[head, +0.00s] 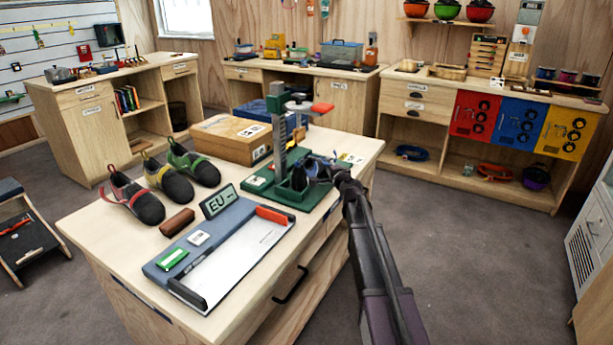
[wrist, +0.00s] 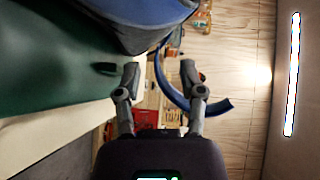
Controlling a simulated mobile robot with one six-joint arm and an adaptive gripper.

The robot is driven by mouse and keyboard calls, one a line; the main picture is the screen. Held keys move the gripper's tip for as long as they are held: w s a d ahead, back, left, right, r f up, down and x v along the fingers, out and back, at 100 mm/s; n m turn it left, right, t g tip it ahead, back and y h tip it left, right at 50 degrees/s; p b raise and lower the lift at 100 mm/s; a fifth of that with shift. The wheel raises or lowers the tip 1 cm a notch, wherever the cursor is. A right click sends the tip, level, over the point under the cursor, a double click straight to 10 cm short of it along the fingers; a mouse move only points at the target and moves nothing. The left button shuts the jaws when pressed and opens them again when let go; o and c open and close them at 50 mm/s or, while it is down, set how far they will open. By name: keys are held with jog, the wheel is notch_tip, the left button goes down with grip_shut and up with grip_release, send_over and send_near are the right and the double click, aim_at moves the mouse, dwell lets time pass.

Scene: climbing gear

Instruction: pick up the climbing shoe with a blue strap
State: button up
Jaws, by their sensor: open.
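A dark shoe (head: 299,181) stands on the green base of a stand on the table, partly hidden by the stand and my gripper. In the wrist view a large dark blue shape (wrist: 150,18), likely this shoe, fills the top. A blue curved strap (wrist: 178,98) runs down from it between my fingers. My gripper (head: 325,168) is at the shoe's right side in the head view. Its two fingers are apart in the wrist view (wrist: 163,78), one on each side of the strap, and shut on nothing.
The green stand (head: 274,135) has an upright post close to the shoe. Shoes with red (head: 134,197), yellow (head: 166,178) and green (head: 194,162) straps stand at the left. A sizing tray (head: 222,250) lies in front; a cardboard box (head: 230,138) is behind.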

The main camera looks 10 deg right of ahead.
jog(key=shift+w+a, duration=0.1)
jog(key=shift+w, duration=0.3)
grip_shut()
